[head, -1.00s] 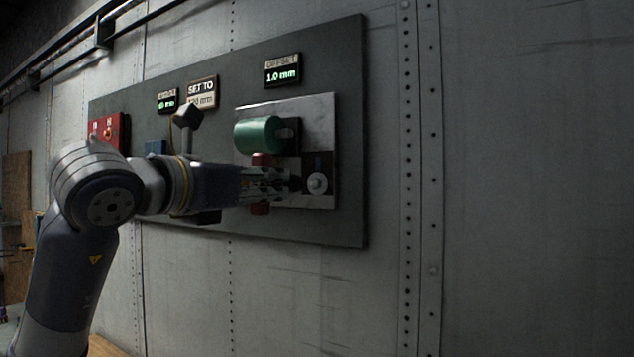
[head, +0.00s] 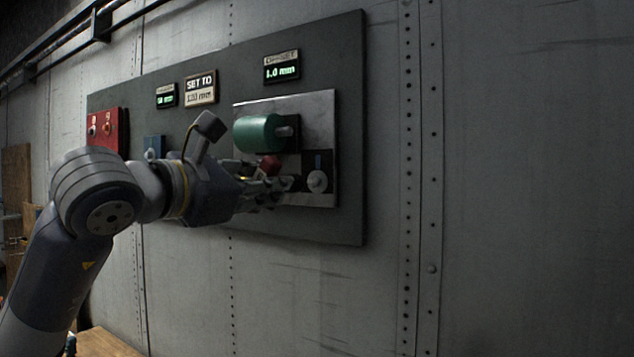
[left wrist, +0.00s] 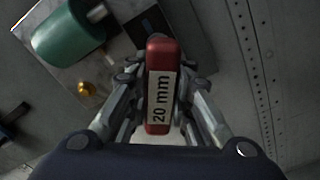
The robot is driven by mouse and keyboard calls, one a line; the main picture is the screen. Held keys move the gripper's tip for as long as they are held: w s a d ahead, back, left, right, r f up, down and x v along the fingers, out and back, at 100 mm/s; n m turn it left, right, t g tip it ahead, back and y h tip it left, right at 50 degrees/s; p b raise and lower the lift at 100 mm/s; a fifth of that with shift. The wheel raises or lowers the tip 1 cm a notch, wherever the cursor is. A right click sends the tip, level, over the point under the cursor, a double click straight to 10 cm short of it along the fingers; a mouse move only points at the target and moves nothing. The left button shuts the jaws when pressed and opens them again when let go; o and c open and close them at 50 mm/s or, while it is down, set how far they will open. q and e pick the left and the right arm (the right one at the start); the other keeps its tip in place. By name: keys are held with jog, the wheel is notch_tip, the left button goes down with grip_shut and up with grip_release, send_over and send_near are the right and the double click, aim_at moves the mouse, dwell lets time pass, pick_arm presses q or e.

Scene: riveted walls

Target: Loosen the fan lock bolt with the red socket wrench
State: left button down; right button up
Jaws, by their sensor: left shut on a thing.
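The red socket wrench, labelled "20 mm" (left wrist: 161,85), is between the fingers of my left gripper (left wrist: 160,92) in the left wrist view. In the head view my left gripper (head: 272,188) is shut on it at the mounting plate, and one red end (head: 271,164) shows above the fingers. A silver round piece (head: 317,181), which looks like the lock bolt, sits on a dark block right of the fingers. The wrench hides that spot in the wrist view, so I cannot tell whether they are engaged. My right gripper is not in view.
A green cylinder (head: 258,133) sticks out just above my gripper. A brass knob (left wrist: 87,89) is beside the wrench. The dark panel (head: 345,120) carries a "1.0 mm" display (head: 281,71), a "SET TO" sign (head: 201,91) and a red box (head: 107,130). The wall right is clear.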

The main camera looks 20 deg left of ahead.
pick_arm(q)
jog(key=m+p, duration=0.1)
jog(key=m, duration=0.2)
jog(key=shift+r, duration=0.15)
jog(key=shift+m+p, duration=0.35)
jog(key=shift+m, duration=0.75)
jog(key=shift+s, duration=0.15)
jog(key=s+a+b, duration=0.1)
jog(key=s, duration=0.8)
jog(key=shift+s+a+b, duration=0.2)
jog(key=shift+s+b, duration=0.15)
